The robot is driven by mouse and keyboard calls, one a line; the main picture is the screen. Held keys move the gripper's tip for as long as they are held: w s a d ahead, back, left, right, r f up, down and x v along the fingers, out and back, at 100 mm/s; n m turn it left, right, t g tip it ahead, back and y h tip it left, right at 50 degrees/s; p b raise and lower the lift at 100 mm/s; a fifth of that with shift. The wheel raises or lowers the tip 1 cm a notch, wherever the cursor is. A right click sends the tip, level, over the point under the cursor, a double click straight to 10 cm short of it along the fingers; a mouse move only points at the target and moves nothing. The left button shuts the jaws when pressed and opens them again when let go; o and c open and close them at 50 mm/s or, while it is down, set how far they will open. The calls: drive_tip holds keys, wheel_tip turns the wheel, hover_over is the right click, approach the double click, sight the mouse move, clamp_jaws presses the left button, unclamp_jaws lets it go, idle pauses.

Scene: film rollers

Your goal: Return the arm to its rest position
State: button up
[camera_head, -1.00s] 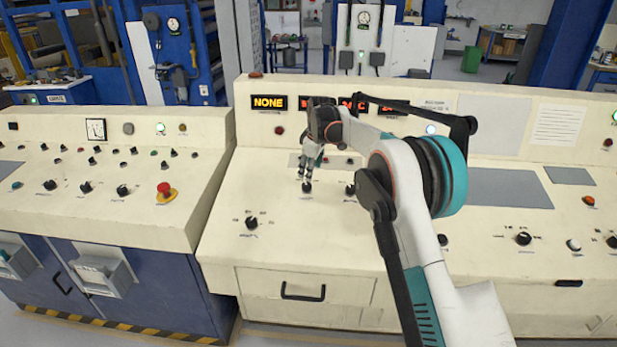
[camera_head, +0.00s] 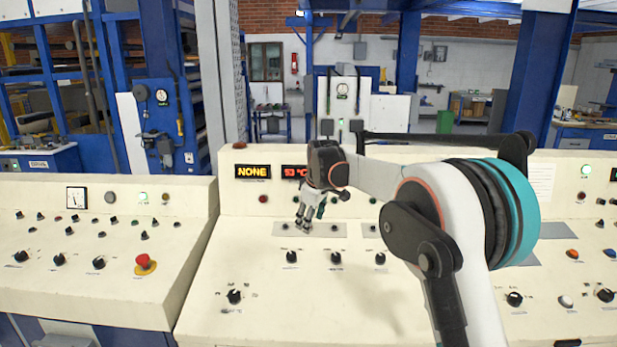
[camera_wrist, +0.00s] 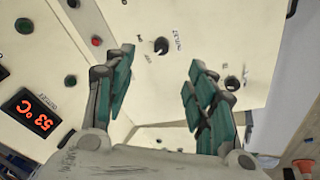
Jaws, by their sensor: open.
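My gripper (camera_head: 310,214) hangs over the middle console (camera_head: 230,318) in the head view, its fingers pointing down in front of a grey plate with small switches. In the wrist view the gripper (camera_wrist: 160,85) has its two teal-padded fingers spread apart with nothing between them. A black knob (camera_wrist: 161,46) on the cream panel shows beyond the gap. My arm reaches in from the lower right and hides part of the console and its displays.
A "NONE" display (camera_head: 253,171) and a 53 °C display (camera_head: 293,172) face me. A red emergency button (camera_head: 145,263) stands on the left console (camera_head: 60,290). Several knobs, such as one at the front (camera_head: 234,296), stick up. The space above the consoles looks clear.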

drive_tip(key=s+d+r+m+t, duration=0.15)
drive_tip(key=s+d+r, duration=0.25)
drive_tip(key=s, duration=0.4)
drive_tip(key=s+d+r+m, duration=0.3)
drive_tip(key=s+d, duration=0.2)
drive_tip(key=s, duration=0.3)
drive_tip(key=s+d+r+m, duration=0.2)
drive_tip(key=s+d+r, duration=0.2)
drive_tip(key=s, duration=0.3)
drive_tip(key=s+d+f+m, duration=0.1)
drive_tip(key=s+d+f, duration=0.1)
drive_tip(key=s, duration=0.6)
drive_tip(key=s+d+f+m+t+h, duration=0.1)
drive_tip(key=s+f, duration=0.3)
drive_tip(key=s, duration=0.5)
drive_tip(key=s+d+f+m+b, duration=0.1)
drive_tip(key=s+d+f+m, duration=0.2)
drive_tip(key=s, duration=0.5)
drive_tip(key=shift+s+d+f+t+h, duration=0.2)
drive_tip(key=shift+d+f+t+h, duration=0.15)
drive_tip(key=shift+d+f, duration=0.25)
